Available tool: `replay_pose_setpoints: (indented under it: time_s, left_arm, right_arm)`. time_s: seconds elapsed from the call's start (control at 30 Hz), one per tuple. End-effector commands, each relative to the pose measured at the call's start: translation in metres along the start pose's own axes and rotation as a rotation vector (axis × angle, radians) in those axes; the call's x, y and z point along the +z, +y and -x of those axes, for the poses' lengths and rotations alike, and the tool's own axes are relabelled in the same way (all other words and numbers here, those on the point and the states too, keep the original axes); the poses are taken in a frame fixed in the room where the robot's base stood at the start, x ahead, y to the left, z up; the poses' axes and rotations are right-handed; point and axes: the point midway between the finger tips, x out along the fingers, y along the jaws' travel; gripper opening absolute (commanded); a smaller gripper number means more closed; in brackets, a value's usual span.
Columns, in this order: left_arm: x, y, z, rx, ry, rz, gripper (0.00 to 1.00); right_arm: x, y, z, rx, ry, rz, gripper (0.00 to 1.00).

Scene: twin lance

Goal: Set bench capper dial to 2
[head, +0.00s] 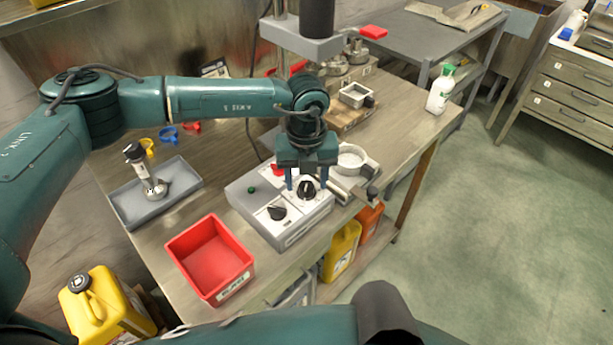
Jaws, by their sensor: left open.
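The bench capper's grey control box (315,222) sits on the workbench in the head view. Its top has two black dials, a nearer-left dial (277,212) and a farther-right dial (306,190), each on a white plate. A red button and a green light are also on the box. My left gripper (306,184) points down, open, with its fingers on either side of the farther-right dial. I cannot tell whether the fingers touch it. The dial numbers are too small to read. My right gripper is not in view.
A red bin (212,262) stands left of the box, near the bench edge. A grey tray (185,178) holds a metal tool. The capper's column and head (300,38) rise behind. A round white dish (351,160) lies to the right. A green-white bottle (440,92) stands near the right edge.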

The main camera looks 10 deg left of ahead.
Motion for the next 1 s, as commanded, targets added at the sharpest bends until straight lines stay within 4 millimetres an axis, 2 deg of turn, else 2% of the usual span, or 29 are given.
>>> replay_pose_setpoints:
  time_s: [0.13, 0.4, 0.93, 1.0]
  left_arm:
    - [0.0001, 0.0003, -0.0076, 0.001, -0.001, 0.0, 0.52]
    - [0.0, 0.0001, -0.0086, 0.0, -0.001, -0.001, 0.51]
    - [0.0, 0.0001, -0.008, 0.0, 0.0, -0.001, 0.07]
    - [0.0001, 0.0001, -0.008, 0.0, 0.0, -0.001, 0.07]
  right_arm:
    - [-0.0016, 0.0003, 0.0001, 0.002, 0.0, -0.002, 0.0]
    - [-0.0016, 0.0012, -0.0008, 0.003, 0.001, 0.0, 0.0]
    - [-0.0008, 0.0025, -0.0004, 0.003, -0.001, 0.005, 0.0]
    - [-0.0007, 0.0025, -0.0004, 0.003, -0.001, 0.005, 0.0]
